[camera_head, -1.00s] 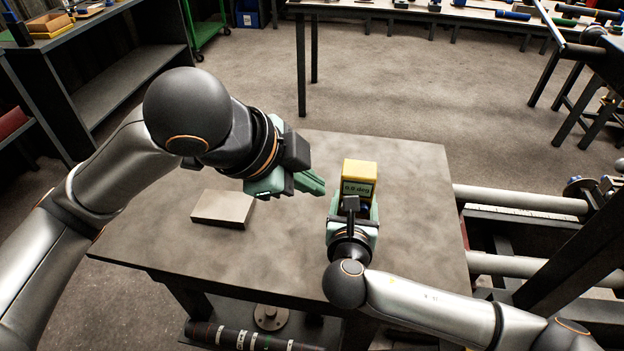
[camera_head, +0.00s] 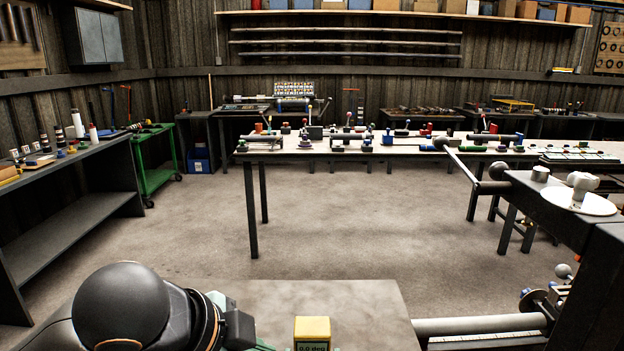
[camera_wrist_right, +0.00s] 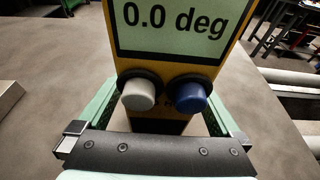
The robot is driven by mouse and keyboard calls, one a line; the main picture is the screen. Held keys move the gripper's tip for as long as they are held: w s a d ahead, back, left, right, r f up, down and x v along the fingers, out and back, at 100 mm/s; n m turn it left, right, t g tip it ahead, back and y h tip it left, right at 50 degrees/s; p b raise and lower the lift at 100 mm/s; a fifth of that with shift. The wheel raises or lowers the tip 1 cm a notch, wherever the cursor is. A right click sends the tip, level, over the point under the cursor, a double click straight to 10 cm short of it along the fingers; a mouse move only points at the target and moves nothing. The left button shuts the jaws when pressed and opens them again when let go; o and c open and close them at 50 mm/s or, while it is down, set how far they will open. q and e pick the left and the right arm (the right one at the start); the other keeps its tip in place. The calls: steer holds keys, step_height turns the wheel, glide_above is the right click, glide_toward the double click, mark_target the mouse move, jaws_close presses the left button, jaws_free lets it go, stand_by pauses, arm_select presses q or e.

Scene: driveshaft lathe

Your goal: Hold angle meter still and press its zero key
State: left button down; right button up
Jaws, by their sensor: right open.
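The yellow angle meter (camera_head: 312,328) stands on the near table (camera_head: 352,296), cut off by the bottom edge of the head view. In the right wrist view the angle meter (camera_wrist_right: 133,58) fills the middle; its display reads 0.0 deg. Below the display are a grey-white key (camera_wrist_right: 139,95) and a blue key (camera_wrist_right: 189,96). My right gripper (camera_wrist_right: 165,112) is open, with one green finger on each side of the meter's lower part. My left gripper (camera_head: 262,346) shows only as a green sliver left of the meter; its fingertips are hidden below the frame.
Machine rails (camera_head: 480,325) lie right of the near table. Behind is open floor, then a long bench (camera_head: 375,147) with many small parts. A green cart (camera_head: 157,170) and a dark shelf (camera_head: 75,205) stand at the left.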

steer(key=shift+s+r+p, duration=0.15)
steer(key=shift+s+p, duration=0.3)
steer(key=shift+s, duration=0.05)
steer(key=shift+f+p+v, duration=0.2)
steer(key=shift+p+v, duration=0.35)
steer(key=shift+v, duration=0.25)
steer(key=shift+f+p+v, duration=0.15)
steer(key=shift+p+v, duration=0.35)
steer(key=shift+v, duration=0.25)
steer(key=shift+f+p+v, duration=0.2)
steer(key=shift+p+v, duration=0.35)
steer(key=shift+v, duration=0.25)
steer(key=shift+s, duration=0.15)
